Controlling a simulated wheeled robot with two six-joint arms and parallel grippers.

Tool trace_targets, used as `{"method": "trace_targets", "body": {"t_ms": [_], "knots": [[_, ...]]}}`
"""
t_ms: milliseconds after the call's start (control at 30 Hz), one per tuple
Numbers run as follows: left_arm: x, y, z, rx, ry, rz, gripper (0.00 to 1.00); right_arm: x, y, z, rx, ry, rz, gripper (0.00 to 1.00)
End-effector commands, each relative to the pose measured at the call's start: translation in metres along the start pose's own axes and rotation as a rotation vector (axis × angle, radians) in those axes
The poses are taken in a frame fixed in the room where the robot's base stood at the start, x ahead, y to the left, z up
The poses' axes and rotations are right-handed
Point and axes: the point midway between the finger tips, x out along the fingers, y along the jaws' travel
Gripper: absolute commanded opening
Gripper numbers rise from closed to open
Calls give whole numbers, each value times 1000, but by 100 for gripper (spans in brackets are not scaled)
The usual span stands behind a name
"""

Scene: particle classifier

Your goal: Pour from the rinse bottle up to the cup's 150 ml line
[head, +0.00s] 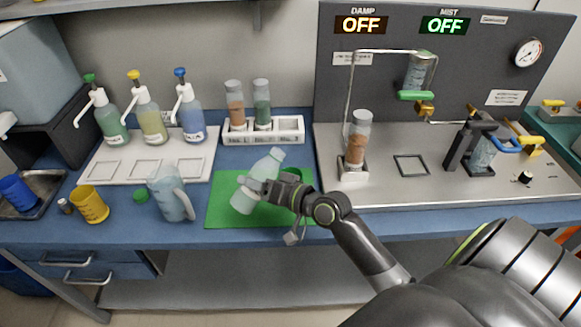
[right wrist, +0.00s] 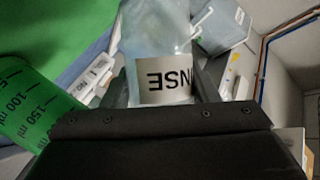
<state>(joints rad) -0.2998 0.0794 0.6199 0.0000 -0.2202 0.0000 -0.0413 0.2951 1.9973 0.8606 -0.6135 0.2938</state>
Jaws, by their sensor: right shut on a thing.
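My right gripper (head: 258,186) is shut on the rinse bottle (head: 268,167), a pale translucent bottle, and holds it tilted with its top leaning right above the green mat (head: 222,212). In the right wrist view, the bottle (right wrist: 155,40) fills the middle, with part of its label readable upside down. The green cup (right wrist: 35,100) shows at the left of that view, with black lines marked 100 and 150 ml. In the head view the cup is mostly hidden behind my gripper. No stream is visible, and the cup's liquid level is hidden. My left gripper is not in view.
A pitcher (head: 168,200), yellow cup (head: 90,205) and blue cup (head: 18,193) stand left of the mat. Pump bottles stand on a white tray (head: 112,172) behind. A white rack (head: 290,130) holds two vials behind the mat. The classifier's steel base (head: 400,195) is at right.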

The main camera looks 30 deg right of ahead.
Motion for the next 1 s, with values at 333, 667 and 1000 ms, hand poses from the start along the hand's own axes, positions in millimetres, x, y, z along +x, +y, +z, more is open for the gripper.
{"method": "trace_targets", "body": {"t_ms": [333,667,1000], "knots": [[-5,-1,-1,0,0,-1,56,6,19,22,-343,-57,143,20],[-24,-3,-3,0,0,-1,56,9,20,28,-614,-100,255,20],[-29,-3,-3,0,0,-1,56,10,23,32,-728,-119,302,20]]}}
